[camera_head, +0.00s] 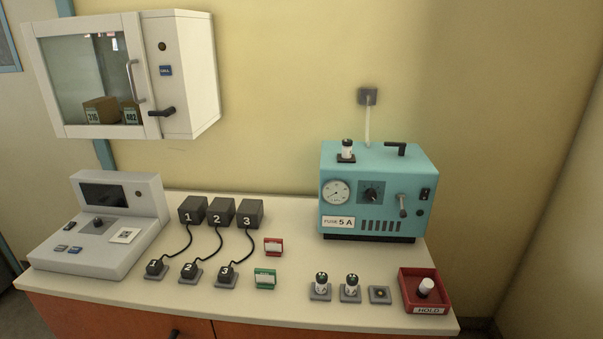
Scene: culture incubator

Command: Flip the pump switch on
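The teal pump unit (345,177) stands on the right part of the counter. Its front carries a round gauge (336,192), a black knob (373,193), a grey lever (403,205) and a label reading "FUSE 5 A". A small black switch (426,194) sits at the right end of the front, above a small round part (419,212). The switch is too small for me to tell its position. Neither of my grippers shows in this view.
The counter (300,211) holds a grey console (108,258) at left, numbered black blocks with cables, red and green card holders, small capped bottles and a red HOLD tray (443,282). A glass-fronted wall cabinet (190,75) hangs upper left.

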